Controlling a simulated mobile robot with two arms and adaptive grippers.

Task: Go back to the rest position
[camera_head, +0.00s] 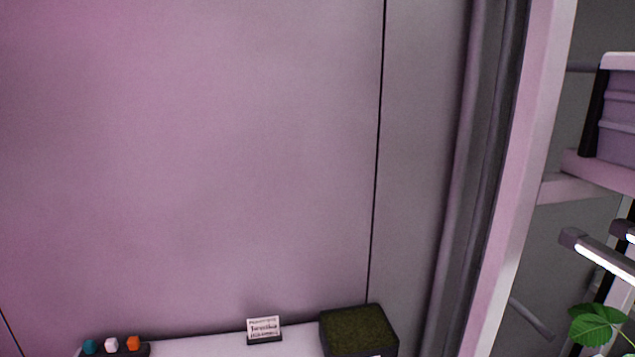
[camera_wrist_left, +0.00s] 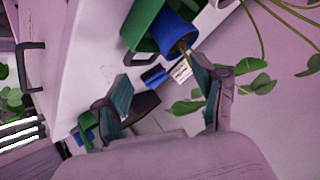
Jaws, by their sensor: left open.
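My left gripper (camera_wrist_left: 160,85) shows in the left wrist view with its two teal-padded fingers spread apart. I see nothing held between them. Beyond the fingers are a white surface (camera_wrist_left: 88,75), a green container (camera_wrist_left: 145,22) and a blue pot (camera_wrist_left: 172,32). I cannot tell how far they are from the fingertips. Neither gripper shows in the head view, and my right gripper is in no view.
The head view shows a pinkish wall above a white counter (camera_head: 205,345). A small sign (camera_head: 263,328) and a dark box with a mossy top (camera_head: 358,328) stand on it. A rack post (camera_head: 520,170), a light tube (camera_head: 600,252) and leaves (camera_head: 598,325) are on the right.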

